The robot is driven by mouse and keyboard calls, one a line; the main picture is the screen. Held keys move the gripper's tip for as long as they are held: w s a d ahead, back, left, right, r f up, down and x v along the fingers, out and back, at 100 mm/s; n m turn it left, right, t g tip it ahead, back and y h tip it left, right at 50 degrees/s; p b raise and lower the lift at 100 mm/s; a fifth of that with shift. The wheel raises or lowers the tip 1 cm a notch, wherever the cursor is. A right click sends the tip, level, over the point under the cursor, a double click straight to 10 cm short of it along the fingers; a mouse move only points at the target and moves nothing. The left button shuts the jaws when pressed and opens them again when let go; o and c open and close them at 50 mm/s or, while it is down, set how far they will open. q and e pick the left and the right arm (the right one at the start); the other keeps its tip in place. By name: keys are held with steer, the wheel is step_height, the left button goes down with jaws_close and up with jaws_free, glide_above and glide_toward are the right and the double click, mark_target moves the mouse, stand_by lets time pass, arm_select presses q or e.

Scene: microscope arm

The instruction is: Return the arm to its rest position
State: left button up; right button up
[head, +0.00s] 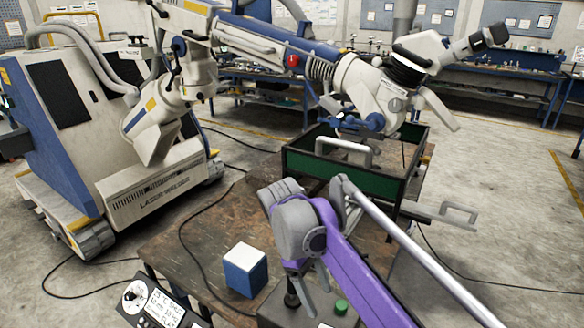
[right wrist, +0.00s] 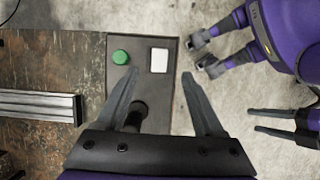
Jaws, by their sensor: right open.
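The white and blue microscope arm (head: 268,40) reaches from its wheeled base across the upper middle of the head view. Its microscope head (head: 385,85), with an eyepiece at the right, hangs above an open green box. My right gripper (head: 306,287) points down at a control box near the table's front edge. In the right wrist view its open fingers (right wrist: 158,80) stand on either side of a black joystick (right wrist: 136,115), with a gap at the right. I cannot tell whether a finger touches it. The control box has a green button (right wrist: 120,57) and a white one (right wrist: 159,60).
The green box (head: 318,168) stands on the worn table (head: 205,235). A blue and white cube (head: 245,270) stands left of the control box. The arm's base (head: 60,140) is on the floor at left. Cables cross the floor. Purple parts with fingers (right wrist: 280,40) show at the wrist view's right.

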steer(key=s+d+f+m+t+y+p, duration=0.1)
steer(key=s+d+f+m+t+p, duration=0.2)
steer(key=s, duration=0.5)
steer(key=s+d+f+m+t+y+p, duration=0.2)
steer(key=s+d+f+m+t+p, duration=0.1)
steer(key=s+d+m, duration=0.4)
steer(key=shift+s+d+f+m+t+y, duration=0.3)
steer(key=shift+s+f+m+t, duration=0.2)
steer(key=shift+s+f+t, duration=0.6)
steer(key=shift+w+f, duration=0.15)
steer(key=shift+w, duration=0.1)
